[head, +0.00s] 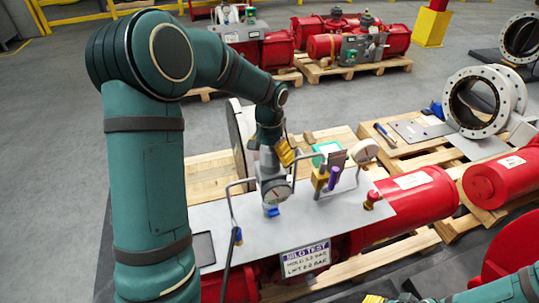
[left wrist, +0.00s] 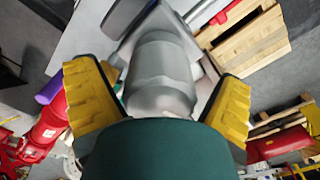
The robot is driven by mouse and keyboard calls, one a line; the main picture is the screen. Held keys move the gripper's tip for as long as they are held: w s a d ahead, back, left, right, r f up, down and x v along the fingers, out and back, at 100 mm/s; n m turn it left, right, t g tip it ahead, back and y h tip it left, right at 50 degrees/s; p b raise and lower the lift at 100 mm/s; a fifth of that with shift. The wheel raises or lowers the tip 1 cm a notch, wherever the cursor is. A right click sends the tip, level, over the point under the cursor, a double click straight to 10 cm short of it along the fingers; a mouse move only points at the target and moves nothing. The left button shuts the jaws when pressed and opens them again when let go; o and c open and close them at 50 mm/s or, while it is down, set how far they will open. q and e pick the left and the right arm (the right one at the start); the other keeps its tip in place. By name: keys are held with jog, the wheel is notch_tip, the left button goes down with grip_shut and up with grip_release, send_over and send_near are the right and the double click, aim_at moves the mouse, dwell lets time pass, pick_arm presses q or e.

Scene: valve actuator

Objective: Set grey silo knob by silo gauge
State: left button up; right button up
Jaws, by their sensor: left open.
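The grey knob (left wrist: 160,80) is a grey cylinder between the yellow fingers of my left gripper (left wrist: 160,105) in the left wrist view. The fingers stand apart on either side, and I cannot tell whether either touches it. In the head view my left gripper (head: 272,155) is above the grey fitting on the metal plate, its fingers partly hidden. A round gauge (head: 276,193) faces forward just below it; its needle is too small to read. A "SILO TEST" sign (head: 305,258) hangs in front. My right gripper (head: 373,299) barely shows at the bottom edge.
The metal plate (head: 225,220) lies over red actuator cylinders (head: 410,205) on a wooden pallet. A second gauge (head: 364,150), a purple handle (head: 334,178) and a red knob (head: 372,198) stand to the right. Bent pipes flank the fitting.

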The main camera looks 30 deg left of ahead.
pick_arm(q)
jog(key=c, duration=1.2)
jog(key=shift+o, duration=0.2)
jog(key=shift+w+r+n, duration=0.1)
jog(key=shift+n, duration=1.2)
jog(key=o, duration=1.2)
jog(key=shift+c, duration=0.2)
notch_tip(320, 180, up, 12)
